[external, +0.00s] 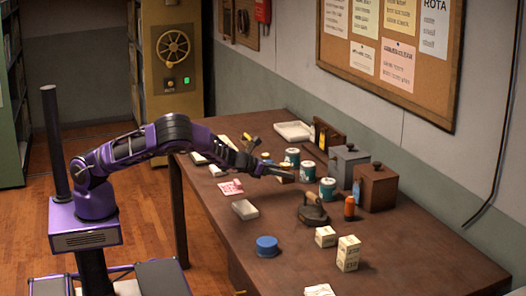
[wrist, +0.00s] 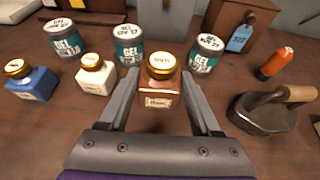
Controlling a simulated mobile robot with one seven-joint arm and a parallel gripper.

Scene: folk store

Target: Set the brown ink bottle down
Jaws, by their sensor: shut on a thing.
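The brown ink bottle (wrist: 160,97) is a small square bottle with a gold cap and a label. It stands upright between the two fingers of my gripper (wrist: 163,100), which is shut on it. In the external view my gripper (external: 278,171) is over the far half of the brown table (external: 400,255), close to the teal tins. Whether the bottle's base touches the table cannot be told. A blue ink bottle (wrist: 32,82) and a white-labelled bottle (wrist: 97,76) stand to its left in the wrist view.
Teal gel tins (wrist: 127,48) stand behind, one tin (wrist: 206,55) at right. A flat iron (wrist: 262,112) and an orange bottle (wrist: 275,63) are further right. Grey (external: 345,168) and brown (external: 376,187) boxes line the wall side. The table's front right is mostly clear.

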